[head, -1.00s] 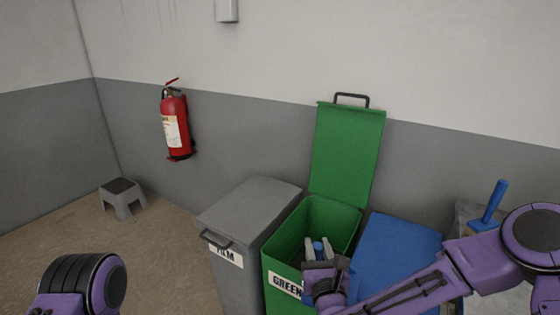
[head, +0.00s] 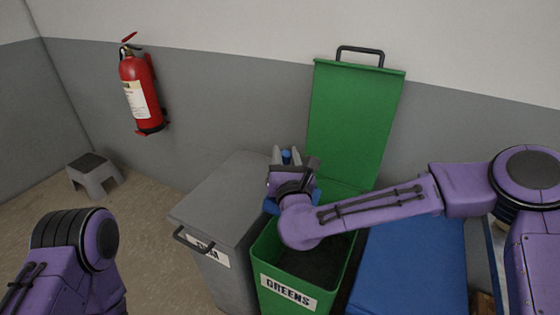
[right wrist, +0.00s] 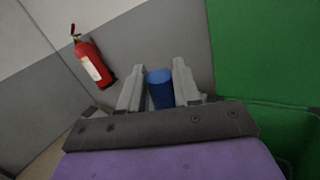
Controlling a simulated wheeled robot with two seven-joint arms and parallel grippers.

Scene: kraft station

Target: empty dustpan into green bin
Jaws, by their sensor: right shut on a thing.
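The green bin (head: 262,245) stands open with its green lid (head: 350,120) raised against the wall. Its front label reads GREENS, and dark matter shows inside. My right gripper (head: 286,156) is above the bin's back left part, near the grey bin. It is shut on a blue handle, seen between the fingers in the right wrist view (right wrist: 160,88). I take it for the dustpan's handle (head: 286,155). A bit of blue shows below the gripper; the rest of the dustpan is hidden behind my gripper and wrist. My left gripper is out of view; only part of my left arm shows.
A grey bin (head: 222,195) with a shut lid stands left of the green bin. A blue bin lid (head: 415,260) is at the right, under my right arm. A fire extinguisher (head: 140,90) hangs on the wall. A grey step stool (head: 94,178) stands on the floor at far left.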

